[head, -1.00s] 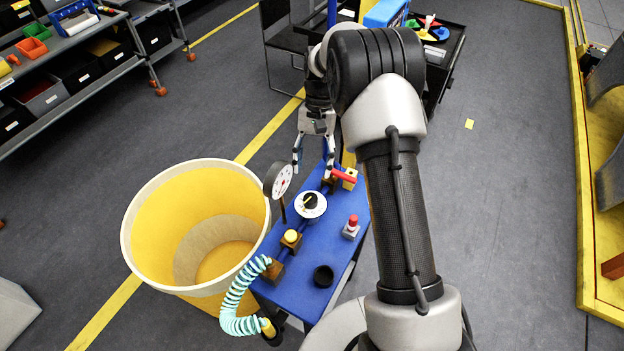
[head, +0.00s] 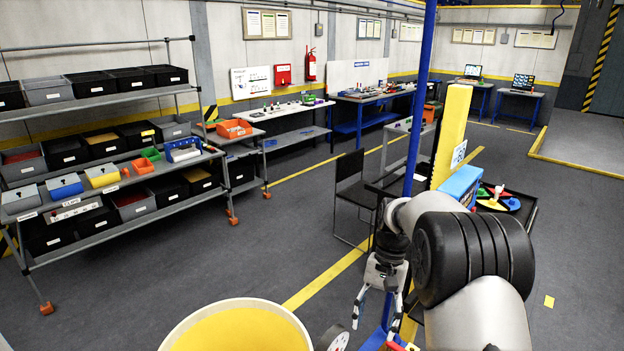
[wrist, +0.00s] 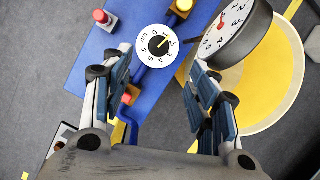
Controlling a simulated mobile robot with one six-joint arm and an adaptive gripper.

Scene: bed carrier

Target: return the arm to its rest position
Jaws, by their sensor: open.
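My gripper (head: 372,308) hangs fingers-down at the lower middle of the head view, beside the yellow post. My arm (head: 470,265) reaches in from the lower right. In the wrist view my gripper (wrist: 160,95) has its two fingers spread wide, with nothing between the tips. Below it is the blue panel (wrist: 75,85) with a white numbered dial (wrist: 157,46), a red button (wrist: 103,17) and a yellow button (wrist: 183,6). A round gauge (wrist: 232,32) stands close to the right finger. Most of the panel is hidden in the head view.
A large yellow bin (head: 235,325) stands left of the panel. A yellow post (head: 452,135) and a blue pole (head: 420,95) rise close to my arm. A black chair (head: 352,190) stands behind. Shelves of bins (head: 100,150) fill the left; floor between is clear.

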